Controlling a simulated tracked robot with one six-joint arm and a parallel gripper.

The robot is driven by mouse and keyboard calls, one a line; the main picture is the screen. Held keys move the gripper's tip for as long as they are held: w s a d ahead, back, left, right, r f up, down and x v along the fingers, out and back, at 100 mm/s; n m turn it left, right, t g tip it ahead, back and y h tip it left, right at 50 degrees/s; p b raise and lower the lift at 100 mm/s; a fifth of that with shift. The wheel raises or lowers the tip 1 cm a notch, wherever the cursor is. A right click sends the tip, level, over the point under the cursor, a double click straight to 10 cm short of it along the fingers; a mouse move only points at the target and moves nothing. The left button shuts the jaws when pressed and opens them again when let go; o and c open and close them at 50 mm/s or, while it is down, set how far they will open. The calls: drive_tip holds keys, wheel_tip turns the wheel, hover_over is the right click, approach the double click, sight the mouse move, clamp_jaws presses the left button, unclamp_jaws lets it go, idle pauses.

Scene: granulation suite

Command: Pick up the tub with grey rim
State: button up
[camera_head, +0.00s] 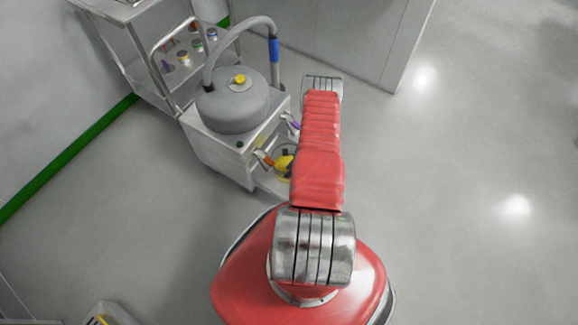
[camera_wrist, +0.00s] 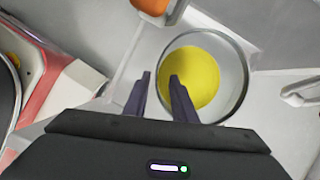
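The tub with grey rim (camera_wrist: 243,73) is round and shows yellow inside, right of centre in the wrist view. In the head view a yellow round thing (camera_head: 283,163), likely the same tub, sits low at the cart's side, partly hidden by my arm. My gripper (camera_wrist: 160,77) is open, its two dark fingers apart. In the picture, the left finger lies just outside the tub's left rim and the right finger overlaps the yellow inside. The rim's left edge shows between the fingertips. I cannot tell if they touch it. The gripper is hidden in the head view.
An orange part (camera_wrist: 150,6) is close above the tub's upper left in the wrist view. A metal handle (camera_wrist: 300,92) is to the right. A steel cart (camera_head: 222,155) bears a grey vessel (camera_head: 232,108) with a hose. The floor at right (camera_head: 460,180) is clear.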

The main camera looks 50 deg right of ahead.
drive_tip(key=shift+f, duration=0.1)
drive_tip(key=shift+x, duration=2.55)
drive_tip(key=shift+c, duration=0.2)
clamp_jaws()
drive_tip(key=shift+w, duration=0.1)
